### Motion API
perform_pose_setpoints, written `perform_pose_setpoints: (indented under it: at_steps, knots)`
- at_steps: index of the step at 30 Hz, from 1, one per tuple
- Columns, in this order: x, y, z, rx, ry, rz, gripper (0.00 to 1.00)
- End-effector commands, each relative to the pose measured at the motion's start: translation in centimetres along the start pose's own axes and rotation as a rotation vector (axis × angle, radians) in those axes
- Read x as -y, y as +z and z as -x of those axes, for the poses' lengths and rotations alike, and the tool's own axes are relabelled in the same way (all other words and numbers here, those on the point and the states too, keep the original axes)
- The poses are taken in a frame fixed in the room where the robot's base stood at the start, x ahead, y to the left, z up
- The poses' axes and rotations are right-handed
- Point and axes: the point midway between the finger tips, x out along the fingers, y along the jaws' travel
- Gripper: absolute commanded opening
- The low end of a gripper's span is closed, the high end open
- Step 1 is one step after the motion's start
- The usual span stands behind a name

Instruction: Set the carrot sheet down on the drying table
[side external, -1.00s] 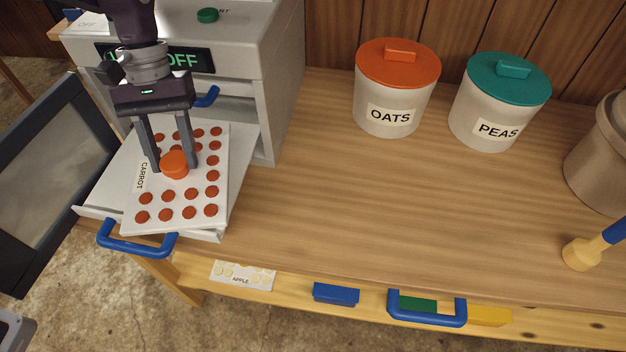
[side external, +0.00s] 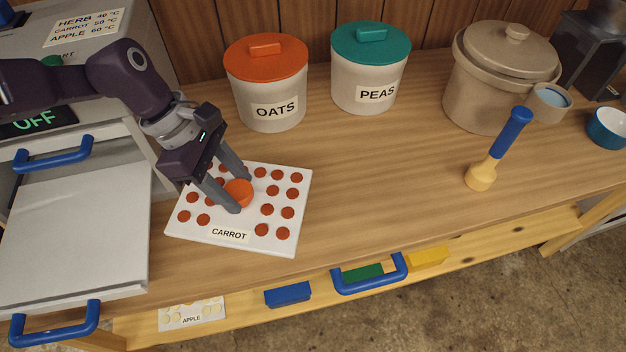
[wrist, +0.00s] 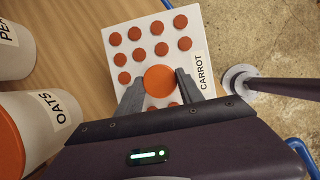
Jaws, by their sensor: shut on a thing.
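The carrot sheet (side external: 252,243) is a white square board with rows of orange-red discs, a CARROT label and a raised orange knob (side external: 240,190) in its middle. My gripper (side external: 237,192) is shut on this knob, one finger on each side, as the wrist view also shows (wrist: 160,80). The sheet is over the wooden table top (side external: 380,180), near its front edge. I cannot tell whether its underside touches the wood. My fingers hide some discs. No sign names the drying table.
The pulled-out tray (side external: 75,220) of the dryer is empty on the left. The OATS jar (side external: 268,95) and PEAS jar (side external: 365,80) stand behind the sheet. A blue-handled tool (side external: 500,150) and a beige crock (side external: 495,85) are right. The table between is clear.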

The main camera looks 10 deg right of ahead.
Motion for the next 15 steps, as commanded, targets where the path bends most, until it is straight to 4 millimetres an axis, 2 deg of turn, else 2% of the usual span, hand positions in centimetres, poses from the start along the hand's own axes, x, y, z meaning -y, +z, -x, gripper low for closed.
perform_pose_setpoints:
  at_steps: [1,3,7,10,15]
  knots:
    - [-0.6,1.6,-0.7,-0.002,0.036,0.078,0.00]
    - [-1.5,3.5,-1.4,-0.002,0.086,0.199,0.00]
    - [-2.4,5.6,-2.1,-0.002,0.142,0.338,0.00]
    - [-2.7,5.8,-3.1,-0.002,0.158,0.383,0.00]
    - [-2.6,4.3,-6.9,-0.002,0.158,0.393,0.00]
